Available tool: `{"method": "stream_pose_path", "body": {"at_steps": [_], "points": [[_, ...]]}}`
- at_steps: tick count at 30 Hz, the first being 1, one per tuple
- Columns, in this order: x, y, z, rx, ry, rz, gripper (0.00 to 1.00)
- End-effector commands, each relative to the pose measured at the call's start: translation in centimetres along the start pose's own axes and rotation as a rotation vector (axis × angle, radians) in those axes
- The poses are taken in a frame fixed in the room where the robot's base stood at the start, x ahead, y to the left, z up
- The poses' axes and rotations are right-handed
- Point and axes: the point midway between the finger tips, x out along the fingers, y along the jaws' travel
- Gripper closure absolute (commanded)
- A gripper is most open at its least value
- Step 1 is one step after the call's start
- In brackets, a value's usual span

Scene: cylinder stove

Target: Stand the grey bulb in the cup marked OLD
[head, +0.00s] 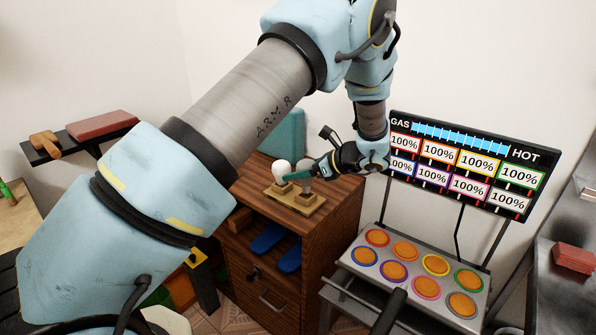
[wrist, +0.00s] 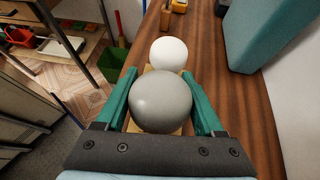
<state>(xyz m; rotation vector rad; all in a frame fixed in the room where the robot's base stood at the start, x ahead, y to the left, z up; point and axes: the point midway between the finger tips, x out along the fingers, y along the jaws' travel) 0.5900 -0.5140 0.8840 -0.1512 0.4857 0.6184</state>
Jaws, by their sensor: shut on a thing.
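The grey bulb (wrist: 160,100) sits between the two teal fingers of my gripper (wrist: 159,76), which is shut on it. In the head view my gripper (head: 300,175) is low over a light wooden holder (head: 283,199) on top of a wooden cabinet. The grey bulb is partly hidden by the fingers there, and I cannot tell whether it still rests in the holder. A white bulb (wrist: 168,53) stands beside it, and it also shows in the head view (head: 281,168). I see no cup marked OLD in either view.
The wooden cabinet (head: 334,204) has open shelves with blue items (head: 268,238). A teal block (wrist: 262,32) stands close on the right of its top. A stove with several round orange burners (head: 405,251) and a display panel (head: 460,165) are to the right.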

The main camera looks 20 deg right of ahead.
Motion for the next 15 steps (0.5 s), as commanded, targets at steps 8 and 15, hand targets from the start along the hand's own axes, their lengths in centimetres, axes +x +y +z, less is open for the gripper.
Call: {"method": "stream_pose_path", "body": {"at_steps": [8, 15], "points": [[0.11, -0.01, -0.13, 0.0, 0.0, 0.0, 0.86], [0.37, -0.02, -0.63, 0.0, 0.0, 0.0, 0.86]]}}
